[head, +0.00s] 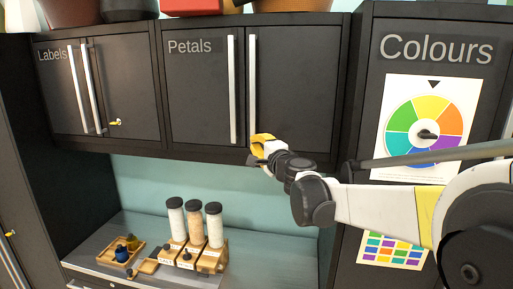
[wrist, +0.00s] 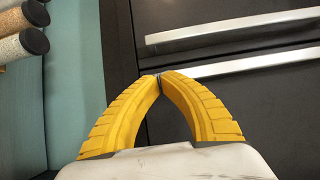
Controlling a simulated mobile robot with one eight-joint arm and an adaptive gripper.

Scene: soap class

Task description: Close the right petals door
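The Petals cabinet has a dark left door (head: 200,95) and a dark right door (head: 300,85). The right door looks flush or nearly flush with its frame; I cannot tell a small gap. Its upright silver handle (head: 252,75) is beside the left door's handle (head: 232,90). My gripper (head: 259,145), with yellow fingers, is at the lower end of the right handle. In the wrist view the fingertips (wrist: 160,76) meet, and the right handle (wrist: 245,65) begins just behind them. Nothing clearly shows between the fingers. I cannot tell whether they touch the handle or door.
A counter (head: 130,262) below carries three jars in a wooden rack (head: 212,258) and a small wooden tray (head: 118,255). The Labels cabinet (head: 125,75) is on the left. A tall Colours cabinet (head: 365,100) stands close by on the right, behind my arm.

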